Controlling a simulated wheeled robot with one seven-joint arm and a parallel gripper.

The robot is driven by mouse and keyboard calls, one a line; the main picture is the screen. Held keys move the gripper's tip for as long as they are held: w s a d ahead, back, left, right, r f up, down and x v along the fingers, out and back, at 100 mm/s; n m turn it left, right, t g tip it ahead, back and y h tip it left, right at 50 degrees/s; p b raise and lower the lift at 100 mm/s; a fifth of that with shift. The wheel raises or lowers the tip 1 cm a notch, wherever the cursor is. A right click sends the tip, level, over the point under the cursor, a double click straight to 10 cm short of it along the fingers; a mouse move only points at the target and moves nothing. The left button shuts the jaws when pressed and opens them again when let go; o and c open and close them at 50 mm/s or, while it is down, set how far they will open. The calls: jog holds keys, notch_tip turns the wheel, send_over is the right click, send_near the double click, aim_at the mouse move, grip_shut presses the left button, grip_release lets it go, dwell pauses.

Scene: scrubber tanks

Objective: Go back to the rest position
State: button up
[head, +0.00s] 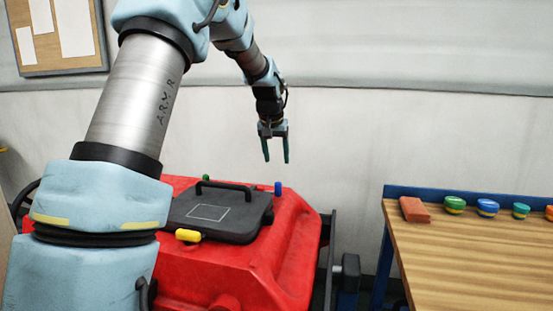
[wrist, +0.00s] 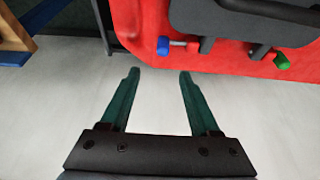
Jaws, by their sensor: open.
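My gripper (head: 276,147) hangs in the air above and behind the far right corner of the red scrubber machine (head: 252,262), with its fingers pointing down. The wrist view also shows my gripper (wrist: 158,78), with two dark green fingers apart and nothing between them. Below the fingers is pale floor. The gripper touches nothing.
The machine has a dark lid (head: 218,213) with a black handle, a yellow knob (head: 188,236) and a blue knob (head: 278,188). A green knob (wrist: 282,62) shows in the wrist view. At right, a wooden table (head: 480,262) holds a reddish block (head: 414,210) and several coloured caps.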

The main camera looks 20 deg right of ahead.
jog(key=s+a+f, duration=0.1)
jog(key=s+a, duration=0.2)
jog(key=a, duration=0.3)
jog(key=s+a+f+n+y+p, duration=0.1)
jog(key=s+a, duration=0.3)
jog(key=a, duration=0.1)
jog(key=s+a+f+n+g, duration=0.1)
jog(key=s+a, duration=0.3)
jog(key=a, duration=0.2)
jog(key=shift+s+a+f, duration=0.2)
jog(key=shift+a+f, duration=0.15)
jog(key=s+a+f+n, duration=0.1)
jog(key=s+a+f, duration=0.1)
jog(key=s+a, duration=0.3)
jog(key=s+a+f+n+g+y+p, duration=0.1)
jog(key=s+a, duration=0.4)
jog(key=s, duration=0.5)
jog(key=shift+s+f+n, duration=0.15)
jog(key=shift+f+n, duration=0.15)
jog(key=shift+f, duration=0.25)
